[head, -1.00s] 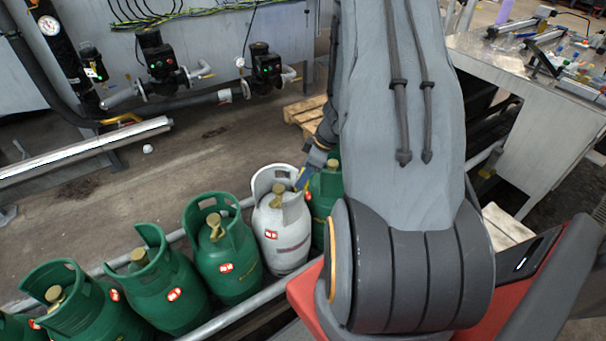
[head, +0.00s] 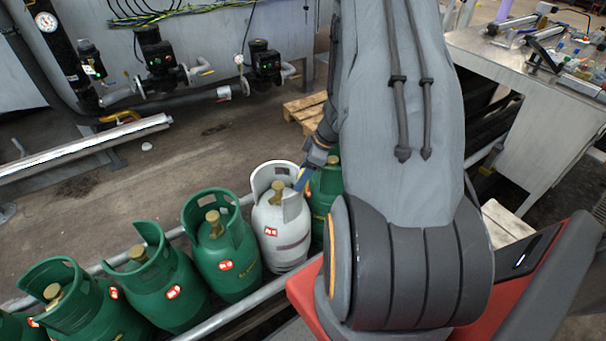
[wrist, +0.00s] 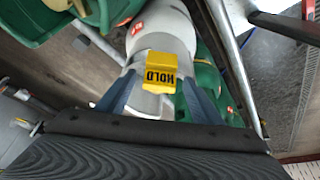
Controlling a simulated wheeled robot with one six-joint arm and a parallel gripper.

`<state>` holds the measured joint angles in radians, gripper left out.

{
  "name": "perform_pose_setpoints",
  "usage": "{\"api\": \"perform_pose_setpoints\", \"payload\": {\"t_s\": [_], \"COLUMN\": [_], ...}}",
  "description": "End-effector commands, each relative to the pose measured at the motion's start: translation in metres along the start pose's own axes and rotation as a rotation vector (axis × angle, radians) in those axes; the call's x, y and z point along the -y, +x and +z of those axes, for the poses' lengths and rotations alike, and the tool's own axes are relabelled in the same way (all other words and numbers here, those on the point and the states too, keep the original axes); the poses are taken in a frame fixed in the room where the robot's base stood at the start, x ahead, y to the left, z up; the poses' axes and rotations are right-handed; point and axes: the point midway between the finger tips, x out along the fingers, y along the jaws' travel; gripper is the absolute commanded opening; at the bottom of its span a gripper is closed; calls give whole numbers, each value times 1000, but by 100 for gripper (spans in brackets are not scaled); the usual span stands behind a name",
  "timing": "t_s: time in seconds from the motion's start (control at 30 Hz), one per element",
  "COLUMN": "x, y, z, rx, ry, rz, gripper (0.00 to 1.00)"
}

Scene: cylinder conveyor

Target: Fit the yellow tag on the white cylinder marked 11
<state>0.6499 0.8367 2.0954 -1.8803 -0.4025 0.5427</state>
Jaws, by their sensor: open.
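The white cylinder (head: 283,240) stands upright in the row, with a red-and-white label and an open collar around its brass valve. No number is legible. My gripper (head: 303,178) is at the right side of its collar in the head view. In the wrist view my gripper (wrist: 158,100) is open, its two blue fingers apart on either side of the yellow tag (wrist: 158,72). The tag reads "HOLD" and lies against the top of the white cylinder (wrist: 162,32). Gaps show between the fingers and the tag. How the tag is attached is hidden.
Green cylinders stand close on both sides, one left (head: 226,265) and one right (head: 327,190), partly behind my arm. A metal rail (head: 235,310) runs along the row's front. Pipes and valves (head: 160,65) line the back wall; a cluttered metal bench (head: 500,60) stands right.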

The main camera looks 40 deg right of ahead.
Motion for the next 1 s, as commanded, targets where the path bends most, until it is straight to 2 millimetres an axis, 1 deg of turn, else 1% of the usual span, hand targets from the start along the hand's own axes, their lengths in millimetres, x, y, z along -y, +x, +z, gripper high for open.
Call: {"api": "perform_pose_setpoints", "payload": {"t_s": [0.17,0.4,0.5,0.63,1.0], "x": [-2,-1,-1,0,0], "y": [-22,-60,-69,-75,-76], "z": [0,0,0,0,0], "rx": [-1,-1,0,0,0], "ry": [-1,0,0,0,1], "rz": [4,4,2,1,0], "gripper": [60,60,60,60,60]}}
